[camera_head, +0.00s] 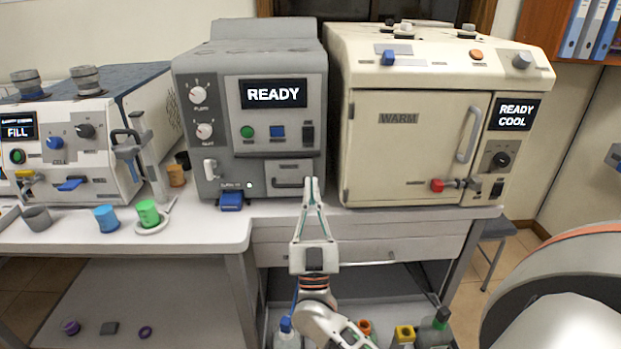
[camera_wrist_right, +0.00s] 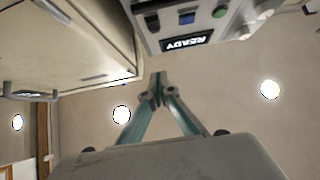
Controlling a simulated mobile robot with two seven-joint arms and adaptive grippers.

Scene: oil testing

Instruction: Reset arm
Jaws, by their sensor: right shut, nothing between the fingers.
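My right gripper (camera_head: 314,182) points upward in front of the bench, before the gap between the grey machine and the cream cabinet. Its fingers meet at the tips and hold nothing. My left gripper is not in view. The grey machine (camera_head: 225,160) has a lit READY display. The cream cabinet (camera_head: 395,150) reads WARM on its shut door and READY COOL on its display.
A white machine (camera_head: 95,165) reading FILL stands at the left. A grey cup (camera_head: 37,218), blue cup (camera_head: 107,218) and green cup (camera_head: 148,212) on a white dish stand near the bench edge (camera_head: 200,248). Several bottles, including a dark one (camera_head: 435,330), stand below. A stool (camera_head: 497,228) is at the right.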

